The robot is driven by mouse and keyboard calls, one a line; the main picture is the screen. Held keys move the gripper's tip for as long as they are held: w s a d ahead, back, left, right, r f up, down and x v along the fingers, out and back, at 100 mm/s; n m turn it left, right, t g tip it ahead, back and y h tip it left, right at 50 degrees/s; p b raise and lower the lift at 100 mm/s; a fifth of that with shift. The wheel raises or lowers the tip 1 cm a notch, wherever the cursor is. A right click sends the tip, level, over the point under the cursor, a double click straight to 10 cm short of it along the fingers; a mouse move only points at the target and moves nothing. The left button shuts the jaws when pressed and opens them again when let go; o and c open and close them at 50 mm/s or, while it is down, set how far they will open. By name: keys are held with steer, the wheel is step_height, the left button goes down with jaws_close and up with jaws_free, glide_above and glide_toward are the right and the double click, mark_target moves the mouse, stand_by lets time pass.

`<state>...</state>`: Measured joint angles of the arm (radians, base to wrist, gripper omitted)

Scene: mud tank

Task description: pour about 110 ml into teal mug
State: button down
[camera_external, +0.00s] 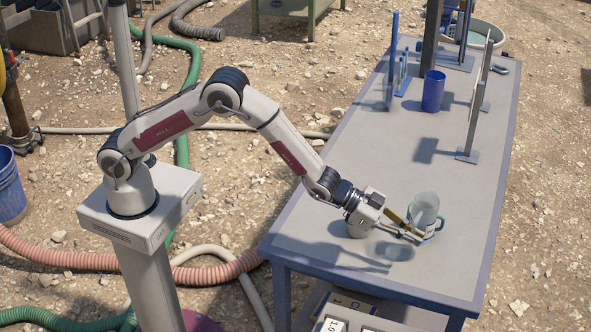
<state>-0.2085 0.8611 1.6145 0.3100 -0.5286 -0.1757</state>
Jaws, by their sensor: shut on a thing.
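My gripper (412,225) is at the front right of the grey table, shut on a clear beaker (427,203). The beaker looks nearly upright, perhaps slightly tilted. The teal mug (440,222) shows mainly as a teal handle and a bit of pale body, just behind and below the beaker. The beaker and fingers hide most of the mug. I cannot tell whether beaker and mug touch, nor the liquid level in either. A round, pale-edged shadow (395,251) lies on the table in front of the gripper.
A grey cylinder (357,229) stands close beside my gripper on the left. A blue cup (433,91) and upright posts (473,110) stand farther back. The table's middle (410,150) is mostly clear. The front edge (375,290) is close.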

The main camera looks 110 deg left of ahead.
mark_target(427, 223)
steer(key=shift+w+d+f+n+g+y, duration=0.3)
steer(key=shift+w+d+f+n+y, duration=0.8)
steer(key=shift+d+f+y, duration=0.2)
steer(key=shift+w+d+f+n+g+y, duration=0.3)
steer(key=shift+w+d+f+n+y, duration=0.85)
steer(key=shift+y, duration=0.25)
steer(key=shift+s+a, duration=0.1)
steer(key=shift+s+a+r+n+t+h+p, duration=0.1)
steer(key=shift+s+a+r+n+t+h, duration=0.2)
steer(key=shift+a+r+n+h, duration=0.95)
steer(key=shift+s+a+r+n+t+h+p, duration=0.15)
steer(key=shift+s+a+r+n+h, duration=0.1)
steer(key=shift+a+r+n+h, duration=0.85)
steer(key=shift+s+a+r+n+t+h+p, duration=0.1)
steer(key=shift+s+a+r+n+t+h, duration=0.35)
steer(key=shift+a+r+n, duration=1.05)
